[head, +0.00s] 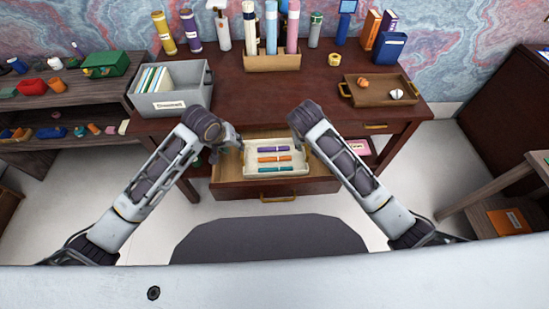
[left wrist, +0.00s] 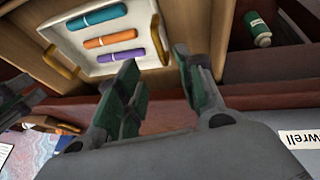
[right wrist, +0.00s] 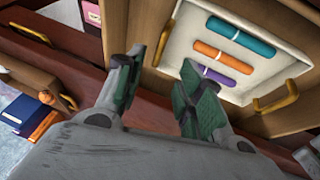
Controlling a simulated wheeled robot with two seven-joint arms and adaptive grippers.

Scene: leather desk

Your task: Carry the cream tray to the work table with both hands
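The cream tray (head: 301,168) lies in the pulled-out drawer (head: 232,188) of the dark red desk. It holds a purple (head: 273,149), an orange (head: 274,159) and a teal (head: 275,169) cylinder. Gold handles show at its ends, one in the left wrist view (left wrist: 155,40) and one in the right wrist view (right wrist: 165,42). My left gripper (left wrist: 158,80) is open and empty, just short of the near handle. My right gripper (right wrist: 160,85) is open and empty, just short of the other handle. In the head view both fingertips are partly hidden by my wrists.
On the desk (head: 290,95) stand a grey file bin (head: 185,97), a bottle rack (head: 272,62) and a brown tray (head: 372,98). The desk's middle is clear. A cluttered shelf (head: 65,95) is left; a wooden table (head: 490,185) is right. A green-capped bottle (left wrist: 258,30) lies beside the drawer.

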